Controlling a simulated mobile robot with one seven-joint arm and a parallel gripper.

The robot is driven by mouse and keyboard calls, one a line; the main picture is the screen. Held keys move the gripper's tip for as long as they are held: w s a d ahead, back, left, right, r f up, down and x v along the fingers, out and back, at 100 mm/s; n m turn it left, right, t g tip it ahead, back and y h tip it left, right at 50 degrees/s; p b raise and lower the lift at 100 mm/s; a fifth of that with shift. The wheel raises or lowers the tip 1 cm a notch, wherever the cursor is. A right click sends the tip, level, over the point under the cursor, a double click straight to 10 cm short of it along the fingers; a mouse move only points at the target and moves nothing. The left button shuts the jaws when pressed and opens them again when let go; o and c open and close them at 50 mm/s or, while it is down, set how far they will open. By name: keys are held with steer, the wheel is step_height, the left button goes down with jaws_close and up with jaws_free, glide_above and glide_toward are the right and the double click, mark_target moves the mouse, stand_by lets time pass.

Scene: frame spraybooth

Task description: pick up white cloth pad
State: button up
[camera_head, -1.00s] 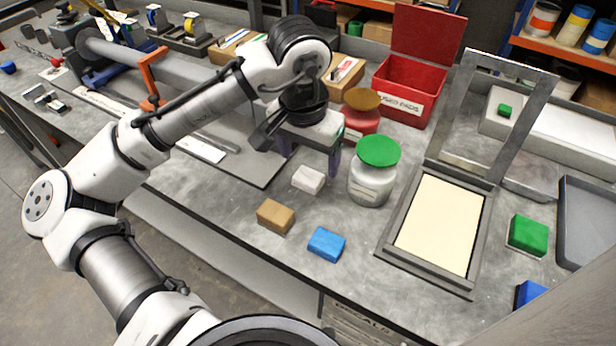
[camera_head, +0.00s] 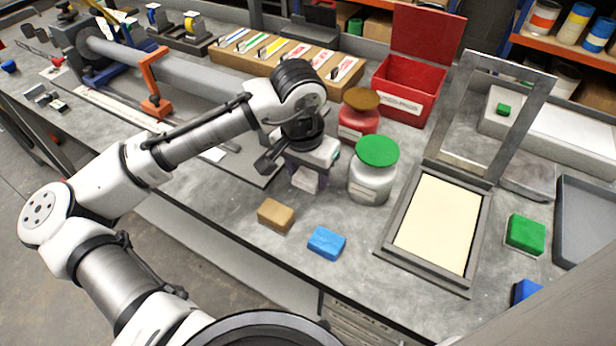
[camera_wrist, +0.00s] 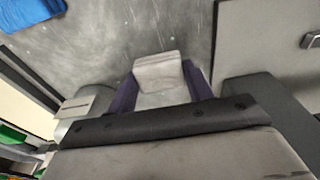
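The white cloth pad (camera_head: 306,180) is a small pale block at the middle of the bench, left of the grey jar with the green lid. My gripper (camera_head: 307,177) points down over it, with one purple finger on each side. In the wrist view the pad (camera_wrist: 158,68) lies between the two fingertips of my gripper (camera_wrist: 160,85), and both fingers appear to press against its sides. The fingers hide part of the pad. I cannot tell whether it is clear of the bench.
A tan block (camera_head: 275,215) and a blue block (camera_head: 326,243) lie in front. The grey jar (camera_head: 370,184) stands close on the right, with a red jar (camera_head: 357,122) behind. A red bin (camera_head: 404,88) and a hinged frame (camera_head: 397,243) are farther right.

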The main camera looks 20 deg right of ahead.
mark_target(307, 176)
steer(key=c, duration=0.4)
step_height(307, 176, up, 10)
steer(key=shift+r, duration=0.1)
